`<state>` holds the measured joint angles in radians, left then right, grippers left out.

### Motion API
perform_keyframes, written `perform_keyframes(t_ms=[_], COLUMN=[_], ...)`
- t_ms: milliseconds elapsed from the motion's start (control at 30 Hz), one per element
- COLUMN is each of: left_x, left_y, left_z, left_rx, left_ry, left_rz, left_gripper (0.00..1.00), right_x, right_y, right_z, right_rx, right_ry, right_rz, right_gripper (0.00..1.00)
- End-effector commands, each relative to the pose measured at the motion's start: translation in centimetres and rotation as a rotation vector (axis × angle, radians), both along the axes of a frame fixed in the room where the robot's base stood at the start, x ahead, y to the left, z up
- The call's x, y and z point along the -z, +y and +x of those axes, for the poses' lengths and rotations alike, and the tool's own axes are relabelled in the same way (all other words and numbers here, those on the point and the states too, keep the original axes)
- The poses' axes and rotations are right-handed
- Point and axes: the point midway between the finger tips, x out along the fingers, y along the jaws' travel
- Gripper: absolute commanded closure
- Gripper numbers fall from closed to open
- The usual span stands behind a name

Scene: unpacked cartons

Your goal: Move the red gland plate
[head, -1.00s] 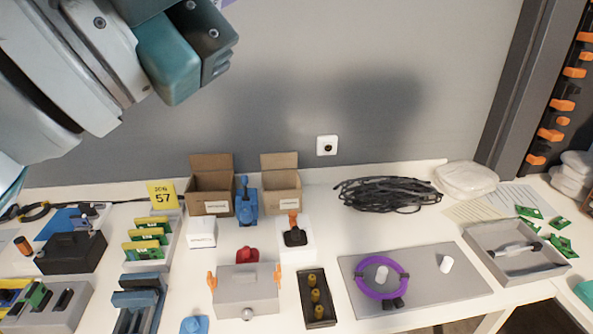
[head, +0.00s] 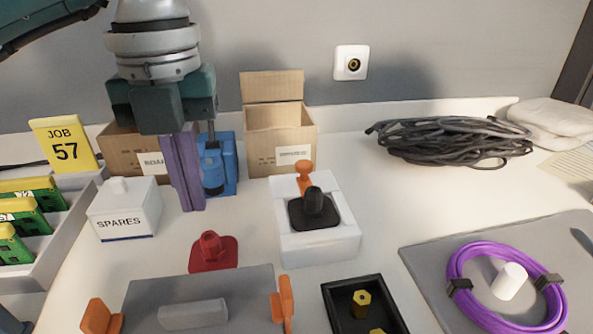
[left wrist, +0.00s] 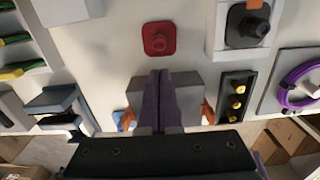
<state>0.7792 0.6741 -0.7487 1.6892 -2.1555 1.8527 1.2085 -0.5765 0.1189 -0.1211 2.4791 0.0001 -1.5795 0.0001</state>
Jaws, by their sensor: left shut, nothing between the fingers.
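The red gland plate (head: 213,252) lies on the white table behind the grey box with orange latches. It is a flat red square with a raised red knob. It also shows in the left wrist view (left wrist: 159,39), ahead of my fingertips and apart from them. My left gripper (head: 190,208) points down, shut and empty, behind the plate in the head view, with its purple fingers together. It also shows in the left wrist view (left wrist: 159,75). My right gripper is not in view.
A grey box (head: 200,300) with orange latches stands in front of the plate. The white SPARES box (head: 124,210) is to its left, a white block (head: 318,245) with a black-based part to its right. A blue device (head: 219,165) and cartons (head: 281,138) stand behind.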

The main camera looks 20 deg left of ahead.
Motion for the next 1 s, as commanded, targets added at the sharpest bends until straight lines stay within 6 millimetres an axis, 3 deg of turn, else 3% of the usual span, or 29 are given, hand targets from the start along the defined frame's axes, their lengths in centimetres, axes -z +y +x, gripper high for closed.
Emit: perform_keyframes(t_ms=[500,700,1000], left_x=[8.4,9.5,9.5], left_y=[-0.1,-0.1,-0.1], left_z=[-0.1,-0.1,-0.1], left_rx=[0.004,0.004,0.005], left_ry=[0.005,0.002,0.001], left_rz=[-0.004,-0.004,-0.004], left_gripper=[1.0,1.0,1.0], right_x=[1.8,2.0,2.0], right_y=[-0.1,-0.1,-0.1], right_z=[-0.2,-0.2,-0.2], right_rx=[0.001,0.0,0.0], right_ry=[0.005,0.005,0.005], right_rz=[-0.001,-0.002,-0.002], right_gripper=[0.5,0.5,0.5])
